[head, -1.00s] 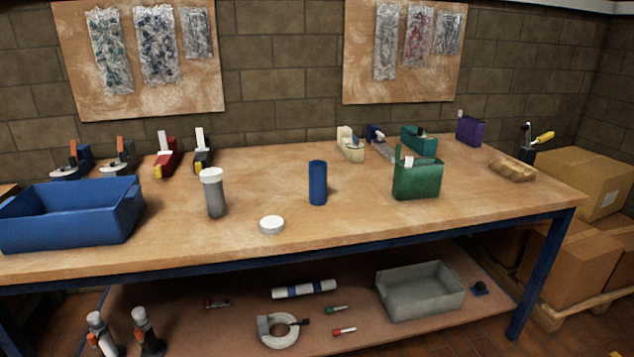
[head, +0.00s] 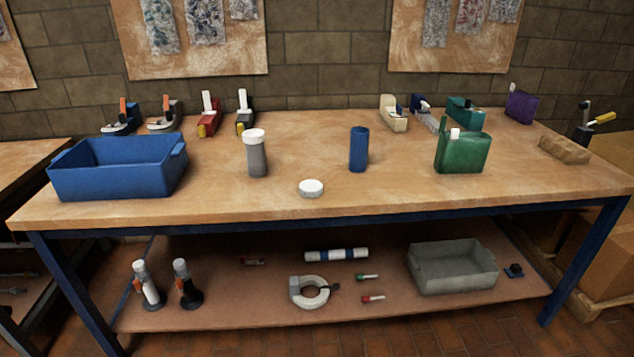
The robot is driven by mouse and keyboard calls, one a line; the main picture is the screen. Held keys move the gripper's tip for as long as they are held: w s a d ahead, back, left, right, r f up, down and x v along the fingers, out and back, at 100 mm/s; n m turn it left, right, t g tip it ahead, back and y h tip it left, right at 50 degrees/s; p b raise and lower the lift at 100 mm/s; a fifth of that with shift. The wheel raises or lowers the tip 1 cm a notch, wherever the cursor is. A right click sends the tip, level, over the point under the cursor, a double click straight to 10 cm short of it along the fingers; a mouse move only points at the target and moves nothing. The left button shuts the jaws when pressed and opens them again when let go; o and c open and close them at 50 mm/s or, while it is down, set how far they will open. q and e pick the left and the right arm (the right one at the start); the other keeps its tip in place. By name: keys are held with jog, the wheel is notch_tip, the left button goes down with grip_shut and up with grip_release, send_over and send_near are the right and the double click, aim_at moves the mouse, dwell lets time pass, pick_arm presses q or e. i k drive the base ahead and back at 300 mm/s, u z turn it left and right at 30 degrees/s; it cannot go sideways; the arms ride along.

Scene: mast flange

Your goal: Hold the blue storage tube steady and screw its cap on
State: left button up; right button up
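The blue storage tube (head: 359,149) stands upright and uncapped on the wooden workbench (head: 240,205), right of the middle. A round white cap (head: 311,188) lies flat on the bench, in front and to the left of the tube, apart from it. A grey tube with a white lid (head: 257,154) stands upright further left. Neither of my grippers shows in the head view.
A blue bin (head: 118,168) stands at the bench's left, a green container (head: 462,150) right of the tube. Tape dispensers and clamps line the back. A grey tray (head: 452,268) and small items lie on the lower shelf. The bench front is mostly clear.

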aim_at(359, 136)
jog(key=u, duration=0.65)
jog(key=i, duration=1.2)
jog(key=z, duration=0.2)
